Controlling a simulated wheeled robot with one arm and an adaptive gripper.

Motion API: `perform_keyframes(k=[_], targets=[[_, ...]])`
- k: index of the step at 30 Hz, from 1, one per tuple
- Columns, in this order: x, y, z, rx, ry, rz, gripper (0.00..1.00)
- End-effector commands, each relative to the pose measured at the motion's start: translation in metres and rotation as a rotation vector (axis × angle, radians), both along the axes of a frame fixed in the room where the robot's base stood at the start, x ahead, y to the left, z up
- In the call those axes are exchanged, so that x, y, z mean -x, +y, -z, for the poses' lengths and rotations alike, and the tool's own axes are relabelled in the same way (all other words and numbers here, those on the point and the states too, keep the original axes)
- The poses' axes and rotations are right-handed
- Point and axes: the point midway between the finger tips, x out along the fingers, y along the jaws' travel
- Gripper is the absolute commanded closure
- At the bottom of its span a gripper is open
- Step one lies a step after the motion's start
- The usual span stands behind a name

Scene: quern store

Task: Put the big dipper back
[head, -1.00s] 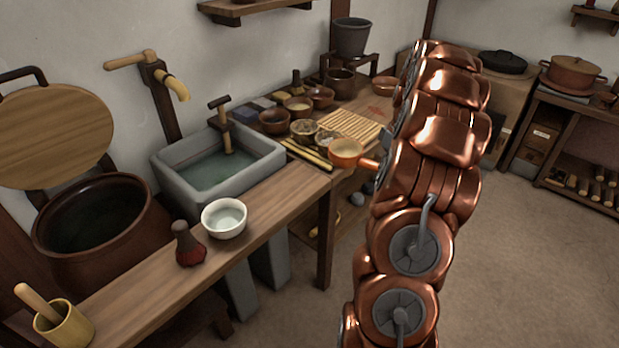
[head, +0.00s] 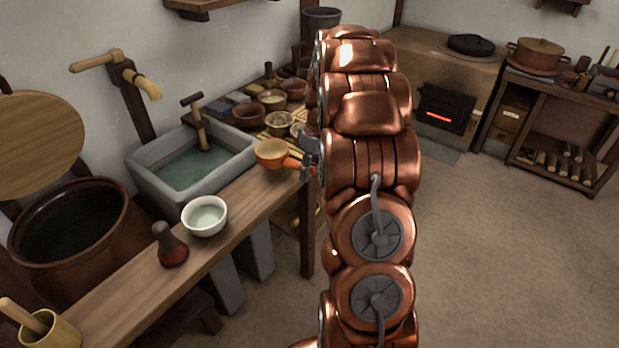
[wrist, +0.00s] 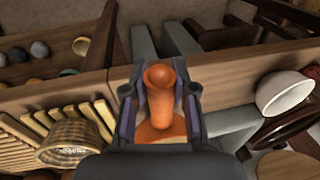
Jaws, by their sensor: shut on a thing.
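The orange dipper with a pale-lined bowl (head: 272,153) is held by my gripper (head: 308,160) near the sink's right corner, over or beside the bench; its height is unclear. In the wrist view its orange handle (wrist: 163,88) sits between the two fingers of my gripper (wrist: 160,92), which are shut on it. The dipper's bowl is mostly hidden there. A big brown jar (head: 75,225) stands at the left, open, its inside dark. A bamboo cup (head: 52,330) holding a wooden stick stands at the lower left.
A stone sink (head: 190,170) with water sits behind the bench (head: 215,240). A white bowl (head: 205,216) and a red-based brush (head: 172,246) stand on the bench. Several small bowls crowd beyond the sink. A stove (head: 445,105) glows at the back. The floor at right is clear.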

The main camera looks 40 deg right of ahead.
Motion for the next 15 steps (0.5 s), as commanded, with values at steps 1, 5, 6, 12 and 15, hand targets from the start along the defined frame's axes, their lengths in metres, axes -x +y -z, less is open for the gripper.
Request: perform_keyframes(k=[1,5,6,12,15], targets=[[0.002,-0.001,0.008,-0.004,0.006,0.004,1.0],[0.002,0.0,0.026,-0.004,0.007,0.003,1.0],[0.002,0.0,0.029,-0.004,0.006,0.002,1.0],[0.002,-0.001,0.029,-0.002,0.003,0.001,1.0],[0.002,-0.001,0.031,-0.002,0.003,0.001,1.0]])
